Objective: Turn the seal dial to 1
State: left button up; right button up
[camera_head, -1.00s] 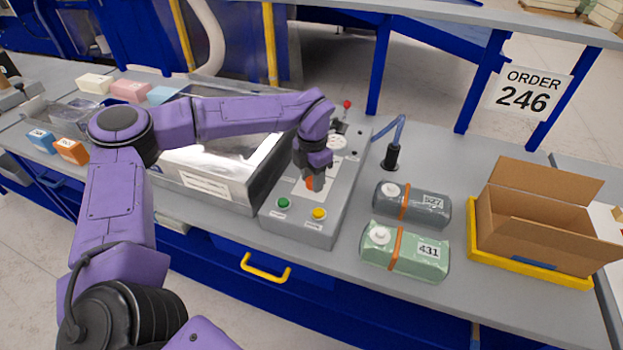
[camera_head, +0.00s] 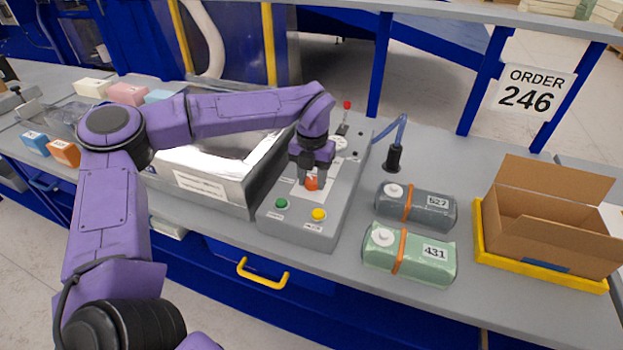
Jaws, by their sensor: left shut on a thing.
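The control box (camera_head: 340,218) is grey and stands near the middle of the bench. An orange dial (camera_head: 312,184) sits on its sloped top panel, partly hidden by my left gripper. I cannot read the dial's setting. My left gripper (camera_head: 311,178) reaches down over the panel and is shut on the orange dial. A green button (camera_head: 282,203) and a yellow button (camera_head: 319,214) lie in front of the dial. A red-tipped lever (camera_head: 346,106) and a round white gauge (camera_head: 338,143) are behind it. My right gripper is not in view.
A clear-lidded chamber (camera_head: 205,190) stands left of the box. A grey pack (camera_head: 436,216) marked 527 and a green pack (camera_head: 420,270) marked 431 lie to the right. An open carton (camera_head: 545,235) sits in a yellow tray (camera_head: 490,262). A black nozzle (camera_head: 394,158) stands behind.

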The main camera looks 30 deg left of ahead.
aim_at(312, 180)
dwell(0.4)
pick_arm(q)
jog(key=o, duration=1.1)
jog(key=shift+w, duration=0.1)
notch_tip(312, 180, up, 10)
jog(key=shift+a+r+b, duration=0.1)
jog(key=shift+r+b, duration=0.15)
jog(key=shift+b, duration=0.6)
